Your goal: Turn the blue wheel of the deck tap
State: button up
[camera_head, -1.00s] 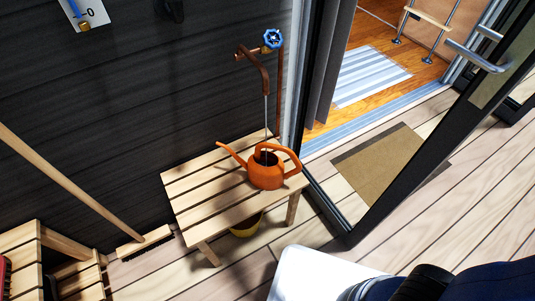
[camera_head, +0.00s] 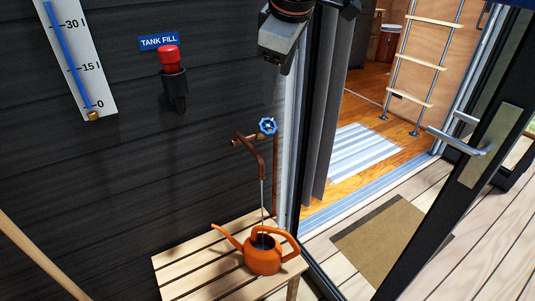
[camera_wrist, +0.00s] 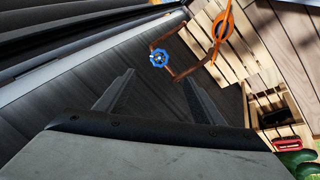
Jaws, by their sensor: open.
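The blue wheel (camera_head: 267,126) sits on the copper deck tap (camera_head: 246,140) against the dark wall. A thin pale stream runs from the spout down to an orange watering can (camera_head: 262,261) on a slatted bench. My gripper (camera_head: 284,66) hangs above the wheel at the top of the head view, apart from it. In the wrist view the two fingers of my gripper (camera_wrist: 158,96) are spread with nothing between them. The blue wheel (camera_wrist: 159,58) shows beyond the fingertips, near the middle, with the tap pipe (camera_wrist: 178,74) beside it.
The wooden bench (camera_head: 190,265) stands below the tap. A glass door frame (camera_head: 432,185) and a doorway lie to the right, with a doormat (camera_head: 378,240). A red-capped tank fill (camera_head: 170,75) and a level gauge (camera_head: 75,55) are on the wall at left.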

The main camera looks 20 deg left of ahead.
jog(key=w+m+g, duration=0.1)
jog(key=w+m, duration=0.1)
jog(key=m, duration=0.3)
send_near(268, 126)
jog(key=shift+m+y, duration=0.3)
jog(key=x, duration=0.8)
jog(key=shift+w+d+f, duration=0.2)
jog(key=shift+f, duration=0.1)
jog(key=c, duration=1)
